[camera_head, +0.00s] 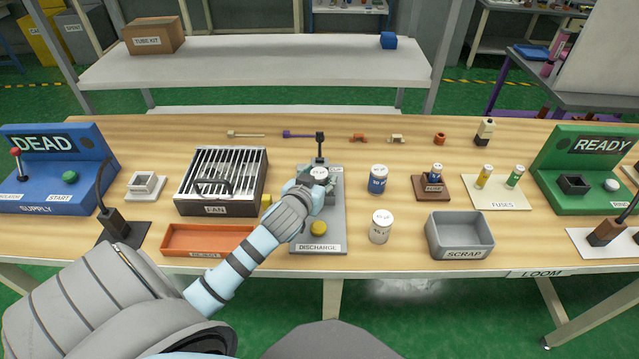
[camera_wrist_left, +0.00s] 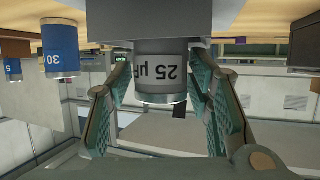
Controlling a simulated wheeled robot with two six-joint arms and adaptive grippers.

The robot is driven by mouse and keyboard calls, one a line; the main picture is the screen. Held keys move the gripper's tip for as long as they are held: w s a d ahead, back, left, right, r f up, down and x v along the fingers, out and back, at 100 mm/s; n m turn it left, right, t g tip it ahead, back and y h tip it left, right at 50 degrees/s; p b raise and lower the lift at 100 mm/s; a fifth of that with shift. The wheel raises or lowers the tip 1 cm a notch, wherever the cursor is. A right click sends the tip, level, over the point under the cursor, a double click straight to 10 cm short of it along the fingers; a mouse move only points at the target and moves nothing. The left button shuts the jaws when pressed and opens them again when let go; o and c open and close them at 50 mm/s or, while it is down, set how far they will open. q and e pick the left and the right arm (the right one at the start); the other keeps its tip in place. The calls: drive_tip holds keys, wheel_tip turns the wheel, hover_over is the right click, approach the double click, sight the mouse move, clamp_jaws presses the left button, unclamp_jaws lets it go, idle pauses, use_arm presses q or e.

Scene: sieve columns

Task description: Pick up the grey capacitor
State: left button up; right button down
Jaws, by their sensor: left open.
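The grey capacitor (camera_wrist_left: 160,72), marked 25 µF, stands on the grey discharge station; the wrist view shows it upside down. In the head view its pale top (camera_head: 319,172) shows just beyond my left gripper (camera_head: 316,188), which hides much of its body. In the wrist view my left gripper (camera_wrist_left: 160,92) is open, with one finger on each side of the capacitor. A gap shows beside the capacitor at both fingers. My right gripper is not in view.
A blue capacitor (camera_head: 377,180) and a white capacitor (camera_head: 381,226) stand to the right of the discharge station (camera_head: 333,237). A yellow button (camera_head: 318,229) is on its front. The fan box (camera_head: 221,210) is to the left, the scrap bin (camera_head: 460,237) to the right.

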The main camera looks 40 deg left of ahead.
use_arm(q)
drive_tip(key=shift+w+a+f, duration=0.15)
drive_tip(key=shift+w+f, duration=0.05)
drive_tip(key=shift+w, duration=0.2)
drive_tip(key=c, duration=1)
drive_tip(key=shift+r, duration=0.1)
